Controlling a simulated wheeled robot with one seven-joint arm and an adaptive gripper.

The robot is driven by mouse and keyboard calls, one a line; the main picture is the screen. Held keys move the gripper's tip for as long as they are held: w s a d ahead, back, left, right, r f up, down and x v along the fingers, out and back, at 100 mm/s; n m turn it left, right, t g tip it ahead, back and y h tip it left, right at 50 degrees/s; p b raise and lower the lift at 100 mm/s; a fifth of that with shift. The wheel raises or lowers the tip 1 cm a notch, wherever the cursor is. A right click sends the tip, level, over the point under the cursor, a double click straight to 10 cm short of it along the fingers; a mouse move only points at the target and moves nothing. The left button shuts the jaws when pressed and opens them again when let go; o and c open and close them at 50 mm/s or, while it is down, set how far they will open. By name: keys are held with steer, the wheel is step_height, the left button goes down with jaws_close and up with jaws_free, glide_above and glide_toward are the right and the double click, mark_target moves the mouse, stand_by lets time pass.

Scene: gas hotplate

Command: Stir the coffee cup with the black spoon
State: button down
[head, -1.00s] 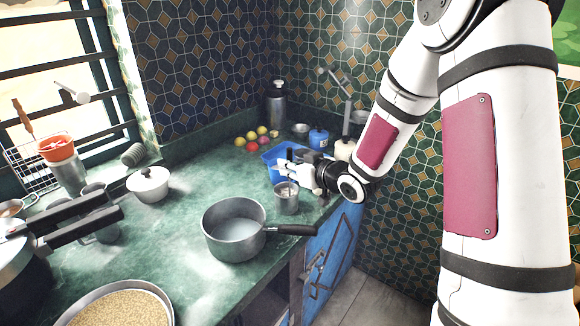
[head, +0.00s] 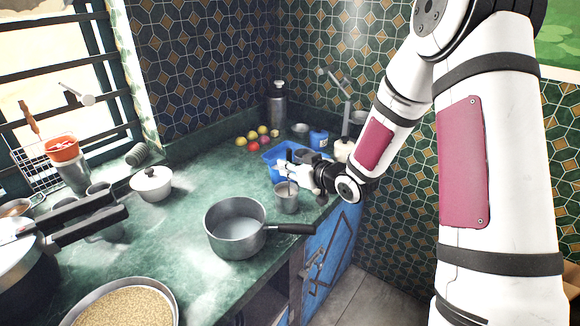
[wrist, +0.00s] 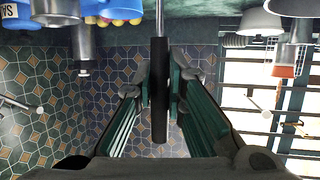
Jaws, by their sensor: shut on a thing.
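A small metal cup (head: 286,201) stands on the green counter near its front edge. It is the likely coffee cup; its contents are too small to make out. My gripper (head: 289,171) is just above the cup in the head view. In the wrist view, my gripper (wrist: 159,75) is shut on the dark handle of the black spoon (wrist: 159,105). The spoon's thin shaft runs out of the top of that view. In the head view the shaft reaches down to the cup's mouth; the bowl end is hidden.
A grey saucepan (head: 234,242) stands just left of the cup, its black handle pointing right below the cup. A blue tray (head: 268,160) is behind my gripper. Fruit (head: 255,143) and a steel flask (head: 277,103) are farther back. A white lidded pot (head: 151,184) stands left.

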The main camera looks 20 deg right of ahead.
mark_target(290, 151)
steer(key=shift+s+r, duration=0.1)
steer(key=shift+r, duration=0.1)
steer(key=shift+r+p, duration=1.7)
steer(key=shift+r, duration=0.8)
steer(key=shift+f, duration=0.1)
